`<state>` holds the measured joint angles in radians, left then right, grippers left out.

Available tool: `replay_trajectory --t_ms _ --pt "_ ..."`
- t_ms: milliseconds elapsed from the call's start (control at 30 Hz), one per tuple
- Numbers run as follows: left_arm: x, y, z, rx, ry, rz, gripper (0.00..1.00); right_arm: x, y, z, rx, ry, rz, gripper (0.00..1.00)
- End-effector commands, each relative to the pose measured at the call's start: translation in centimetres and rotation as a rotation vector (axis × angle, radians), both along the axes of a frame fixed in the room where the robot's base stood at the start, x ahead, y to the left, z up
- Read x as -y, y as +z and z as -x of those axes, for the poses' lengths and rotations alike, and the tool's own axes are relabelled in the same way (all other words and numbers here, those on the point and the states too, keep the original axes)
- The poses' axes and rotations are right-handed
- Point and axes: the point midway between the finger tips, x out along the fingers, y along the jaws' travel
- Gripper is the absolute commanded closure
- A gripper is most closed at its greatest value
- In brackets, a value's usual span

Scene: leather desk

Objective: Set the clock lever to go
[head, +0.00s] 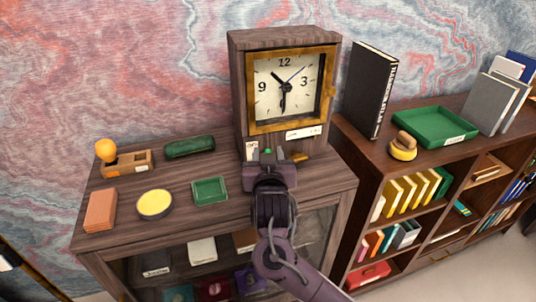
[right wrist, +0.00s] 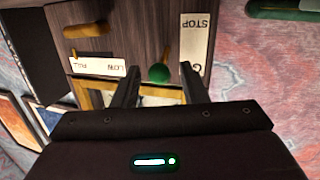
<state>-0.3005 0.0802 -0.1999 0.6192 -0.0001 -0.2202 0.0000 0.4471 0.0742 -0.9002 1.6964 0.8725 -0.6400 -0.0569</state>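The wooden clock (head: 237,82) stands upright on the cabinet, with a gold-framed white dial. Its lever has a green ball knob (right wrist: 158,73), which also shows as a small green spot in the head view. A STOP label (right wrist: 195,42) is on the clock front beside the lever, on the left in the head view. My right gripper (head: 267,155) is at the clock's lower front. It is open, with one finger (right wrist: 131,88) on each side of the green knob and gaps between. No go label is readable. My left gripper is not in view.
A second small knob (right wrist: 86,30) sticks out of the clock's lower front, near a white label (head: 303,132). On the cabinet top (head: 120,233) lie a green tray (head: 210,190), a yellow round dish (head: 155,204) and a brick-like block (head: 100,210). A bookshelf stands at right.

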Motion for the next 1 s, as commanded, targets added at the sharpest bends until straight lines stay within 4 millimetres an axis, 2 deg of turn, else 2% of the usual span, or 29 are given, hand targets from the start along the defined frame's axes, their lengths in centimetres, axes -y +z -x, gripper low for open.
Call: replay_trajectory --t_ms 333,700,833,1000 --pt "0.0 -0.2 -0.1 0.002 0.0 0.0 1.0 0.0 -0.1 0.5 0.0 0.001 0.0 0.59" --pt "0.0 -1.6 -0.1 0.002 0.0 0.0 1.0 0.2 0.5 6.3 0.0 0.002 -0.003 0.59" --pt "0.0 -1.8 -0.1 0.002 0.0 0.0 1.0 0.3 0.7 7.4 0.0 0.001 -0.001 0.59" --pt "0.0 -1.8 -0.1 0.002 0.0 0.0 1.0 0.3 0.9 7.8 -0.001 0.0 0.0 0.59"
